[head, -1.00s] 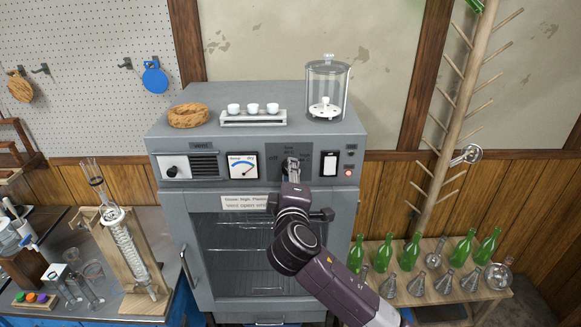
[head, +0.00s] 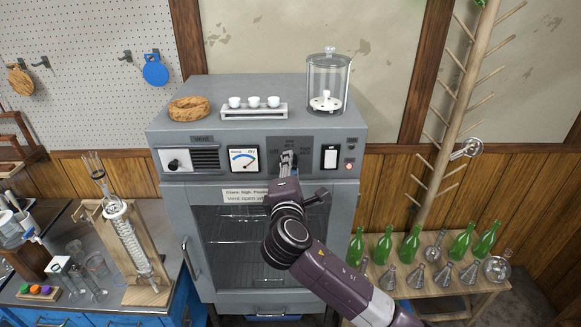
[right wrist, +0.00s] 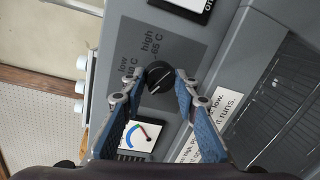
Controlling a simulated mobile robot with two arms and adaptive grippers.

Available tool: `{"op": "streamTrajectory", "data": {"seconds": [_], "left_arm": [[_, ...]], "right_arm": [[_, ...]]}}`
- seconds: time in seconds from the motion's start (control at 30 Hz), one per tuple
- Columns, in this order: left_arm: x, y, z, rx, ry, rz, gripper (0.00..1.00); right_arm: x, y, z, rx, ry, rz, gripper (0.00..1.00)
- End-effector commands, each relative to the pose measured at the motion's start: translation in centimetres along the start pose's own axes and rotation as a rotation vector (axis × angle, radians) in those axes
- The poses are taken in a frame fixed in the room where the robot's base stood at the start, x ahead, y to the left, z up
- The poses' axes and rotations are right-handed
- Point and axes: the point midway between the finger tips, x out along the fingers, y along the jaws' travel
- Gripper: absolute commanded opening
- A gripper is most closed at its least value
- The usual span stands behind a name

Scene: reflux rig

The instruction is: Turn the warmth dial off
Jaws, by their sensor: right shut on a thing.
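The warmth dial is a round black knob (right wrist: 160,77) on a dark grey plate on the cabinet's front panel. In the right wrist view, "low" and "high" labels with temperatures show beside it; I cannot read an "off" label there. A pale mark shows on the knob, but which label it points to is unclear. My right gripper (head: 287,158) is at the plate, and its blue-grey fingers (right wrist: 159,84) are shut on the knob from two sides. In the head view the gripper hides most of the dial. My left gripper is not in view.
A vent knob (head: 173,166), a gauge (head: 244,159) and a white rocker switch (head: 330,157) share the panel. A cork ring (head: 190,108), a rack of small cups (head: 254,112) and a glass jar (head: 328,85) stand on top. Green bottles (head: 411,243) stand at right.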

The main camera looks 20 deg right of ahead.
Motion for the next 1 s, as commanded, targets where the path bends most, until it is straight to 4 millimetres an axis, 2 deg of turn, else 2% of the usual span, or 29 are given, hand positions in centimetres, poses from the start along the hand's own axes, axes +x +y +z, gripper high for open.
{"op": "streamTrajectory", "data": {"seconds": [0.3,0.33,0.47,0.8,1.0], "left_arm": [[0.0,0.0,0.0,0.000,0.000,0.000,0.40],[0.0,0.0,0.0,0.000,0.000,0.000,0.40],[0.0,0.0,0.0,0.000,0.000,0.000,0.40],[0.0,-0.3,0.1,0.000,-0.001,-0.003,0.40],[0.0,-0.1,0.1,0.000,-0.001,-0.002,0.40]], "right_arm": [[0.0,-0.1,-0.1,-0.003,0.001,-0.001,0.04],[0.0,-0.1,-0.1,-0.002,0.001,-0.001,0.30],[0.0,-0.1,0.0,-0.002,0.001,-0.001,0.44],[-0.3,0.0,-0.1,-0.001,0.001,0.000,0.46],[-2.9,0.0,-0.1,0.002,0.004,0.000,0.46]]}}
